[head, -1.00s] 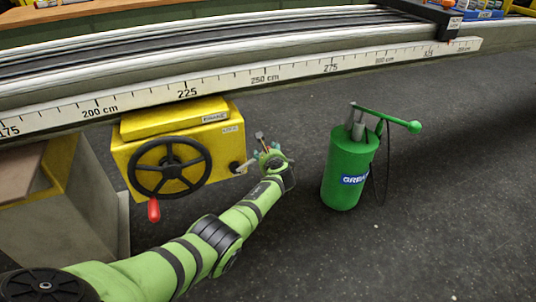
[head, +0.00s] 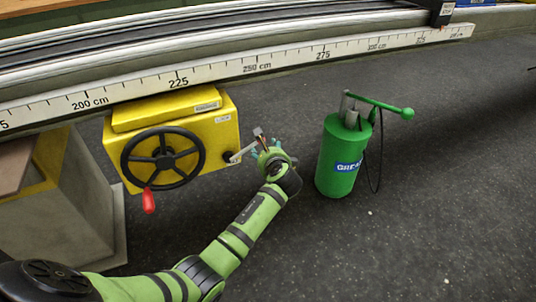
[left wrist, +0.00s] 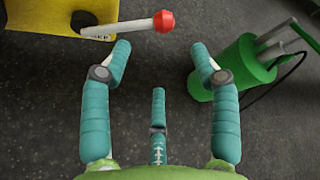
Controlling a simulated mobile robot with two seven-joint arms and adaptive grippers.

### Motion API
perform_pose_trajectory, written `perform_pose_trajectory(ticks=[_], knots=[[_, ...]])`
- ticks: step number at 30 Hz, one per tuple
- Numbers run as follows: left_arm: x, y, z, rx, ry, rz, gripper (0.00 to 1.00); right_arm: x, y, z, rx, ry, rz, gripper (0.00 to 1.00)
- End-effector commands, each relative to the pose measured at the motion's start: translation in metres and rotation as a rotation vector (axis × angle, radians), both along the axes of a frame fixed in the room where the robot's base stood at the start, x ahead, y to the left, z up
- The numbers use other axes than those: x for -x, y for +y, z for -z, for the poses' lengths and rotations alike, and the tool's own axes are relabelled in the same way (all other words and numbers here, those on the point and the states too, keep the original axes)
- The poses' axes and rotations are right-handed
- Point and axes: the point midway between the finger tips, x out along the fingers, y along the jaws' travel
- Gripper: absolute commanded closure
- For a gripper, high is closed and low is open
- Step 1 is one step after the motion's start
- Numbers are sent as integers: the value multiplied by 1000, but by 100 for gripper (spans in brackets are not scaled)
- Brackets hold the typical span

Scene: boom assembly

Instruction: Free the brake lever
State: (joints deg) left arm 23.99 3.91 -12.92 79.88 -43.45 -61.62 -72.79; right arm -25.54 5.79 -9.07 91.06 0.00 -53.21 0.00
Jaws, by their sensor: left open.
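The brake lever (head: 242,153) is a light grey arm standing out from the right side of the yellow winch box (head: 222,130). In the left wrist view the lever (left wrist: 130,28) ends in a red ball knob (left wrist: 163,21). The knob is hard to make out in the head view. My left gripper (head: 262,146) is at the lever's outer end. Its teal fingers (left wrist: 160,55) are open and empty, with the knob just beyond the fingertips, between the two outer ones. I cannot tell whether any finger touches it. My right gripper is not in view.
A black handwheel (head: 163,158) with a red handle (head: 149,201) is on the box's front. A green grease pump (head: 338,160) with a hose stands close right of my gripper. A ruled rail (head: 250,66) runs above the box. The dark floor in front is open.

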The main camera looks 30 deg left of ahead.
Motion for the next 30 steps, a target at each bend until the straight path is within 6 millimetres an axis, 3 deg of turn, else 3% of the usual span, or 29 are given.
perform_pose_trajectory(ticks=[6, 23, 26, 29, 30], knots=[[12, -10, -7, 1, 1, 1, 38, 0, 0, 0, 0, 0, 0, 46], [15, -11, -4, 8, 2, -1, 38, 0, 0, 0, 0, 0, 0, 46], [25, -13, 17, 67, 9, -13, 38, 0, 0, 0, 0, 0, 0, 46], [50, -19, 62, 209, 22, -52, 38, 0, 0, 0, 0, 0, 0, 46], [65, -23, 85, 287, 29, -78, 38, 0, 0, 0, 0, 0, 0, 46]])
